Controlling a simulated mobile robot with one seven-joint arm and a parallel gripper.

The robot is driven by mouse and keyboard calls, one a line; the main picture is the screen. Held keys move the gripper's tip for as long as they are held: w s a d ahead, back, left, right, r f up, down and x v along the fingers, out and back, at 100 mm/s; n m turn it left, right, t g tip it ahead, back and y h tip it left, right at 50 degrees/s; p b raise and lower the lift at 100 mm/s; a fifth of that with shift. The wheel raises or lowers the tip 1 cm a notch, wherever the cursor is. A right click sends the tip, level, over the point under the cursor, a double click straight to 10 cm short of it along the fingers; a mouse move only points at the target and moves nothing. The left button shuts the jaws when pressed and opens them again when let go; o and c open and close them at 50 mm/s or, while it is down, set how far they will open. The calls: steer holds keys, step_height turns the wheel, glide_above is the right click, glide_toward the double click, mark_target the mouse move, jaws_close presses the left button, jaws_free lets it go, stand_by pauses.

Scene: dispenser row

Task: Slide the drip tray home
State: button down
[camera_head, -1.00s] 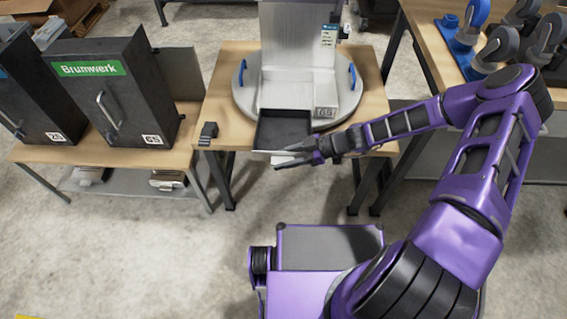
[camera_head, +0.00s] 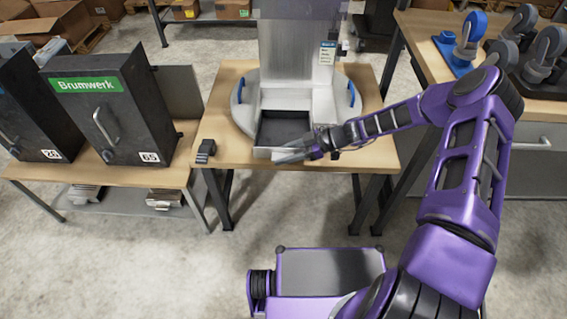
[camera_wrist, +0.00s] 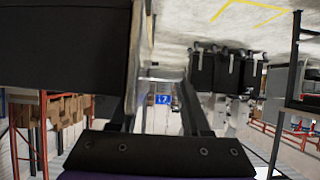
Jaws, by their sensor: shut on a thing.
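The drip tray (camera_head: 283,128) is a shallow dark-bottomed tray with a pale front, in the head view. It sits partly inside the opening at the foot of the grey metal dispenser (camera_head: 297,58), with its front part still sticking out over the wooden tabletop. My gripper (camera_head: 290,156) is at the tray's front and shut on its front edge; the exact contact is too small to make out. In the wrist view, the two dark fingers of my gripper (camera_wrist: 160,95) show, with a large dark surface at upper left that I cannot identify for sure.
The dispenser stands on a round base with blue handles (camera_head: 350,93) on a wooden table (camera_head: 228,148). A small dark block (camera_head: 206,150) lies left of the tray. Dark Brumwerk cabinets (camera_head: 105,115) stand on the left bench. Castors (camera_head: 545,55) stand on the right bench.

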mark_target(285, 141)
steer(key=shift+w+f+b, duration=0.2)
steer(key=shift+w+b, duration=1.75)
steer(key=shift+w, duration=0.45)
steer(key=shift+w+d+r+b, duration=0.1)
steer(key=shift+w+b, duration=0.3)
steer(key=shift+w, duration=0.2)
steer(key=shift+f, duration=0.2)
steer(key=shift+w, duration=0.15)
steer(key=shift+w+d, duration=0.1)
steer(key=shift+w, duration=2.55)
steer(key=shift+c, duration=1.4)
jaws_free()
